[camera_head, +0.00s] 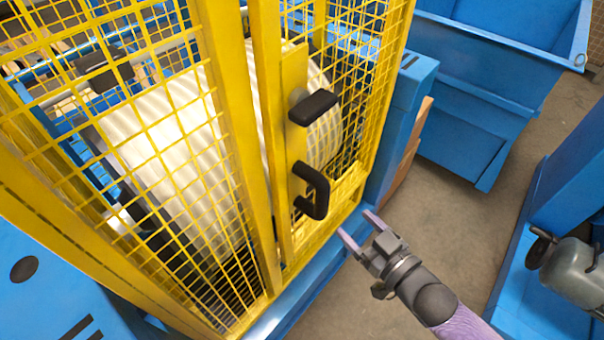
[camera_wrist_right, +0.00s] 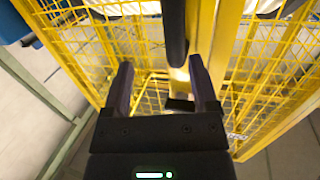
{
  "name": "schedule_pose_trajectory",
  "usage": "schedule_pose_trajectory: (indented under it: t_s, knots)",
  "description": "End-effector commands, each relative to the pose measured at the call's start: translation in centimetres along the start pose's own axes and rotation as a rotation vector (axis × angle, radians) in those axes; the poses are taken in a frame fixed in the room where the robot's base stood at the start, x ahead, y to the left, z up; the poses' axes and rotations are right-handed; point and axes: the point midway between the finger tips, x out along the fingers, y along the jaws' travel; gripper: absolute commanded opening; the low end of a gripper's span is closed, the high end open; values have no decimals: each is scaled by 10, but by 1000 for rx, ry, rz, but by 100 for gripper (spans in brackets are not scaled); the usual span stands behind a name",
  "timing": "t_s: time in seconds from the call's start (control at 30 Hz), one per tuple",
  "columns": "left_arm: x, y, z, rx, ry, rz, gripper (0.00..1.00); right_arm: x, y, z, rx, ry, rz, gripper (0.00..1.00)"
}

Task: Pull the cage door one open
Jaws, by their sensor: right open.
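The yellow mesh cage has a door (camera_head: 290,215) with a flat yellow plate carrying two black handles. The upper handle (camera_head: 312,106) sticks out to the right. The lower handle (camera_head: 316,190) is a bent, loop-like pull. My right gripper (camera_head: 355,222) is open and empty, a little right of and below the lower handle, apart from it. In the right wrist view, a black bar (camera_wrist_right: 174,32), likely a handle, shows beyond and between the open fingers (camera_wrist_right: 160,72). The door appears closed. My left gripper is out of view.
A pale ribbed drum (camera_head: 165,130) sits behind the mesh. A blue base (camera_head: 305,305) runs below the cage. A blue bin (camera_head: 470,110) stands at the upper right, and blue equipment with a grey motor (camera_head: 575,275) at the right. Bare floor (camera_head: 500,215) lies between.

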Motion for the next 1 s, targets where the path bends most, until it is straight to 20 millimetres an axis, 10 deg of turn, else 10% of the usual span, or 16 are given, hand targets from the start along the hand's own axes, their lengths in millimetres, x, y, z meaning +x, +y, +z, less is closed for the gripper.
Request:
schedule_pose_trajectory:
  t_s: [0.1, 0.57, 0.93, 1.0]
  knots:
    - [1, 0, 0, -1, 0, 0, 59, 6, -12, -26, 3, 74, -63, 76]
    - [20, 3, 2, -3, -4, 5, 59, 93, -18, -31, 5, 75, -61, 76]
    - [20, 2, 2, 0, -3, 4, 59, 102, -18, -33, 5, 72, -60, 76]
    - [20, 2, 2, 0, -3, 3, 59, 101, -18, -33, 5, 72, -60, 63]
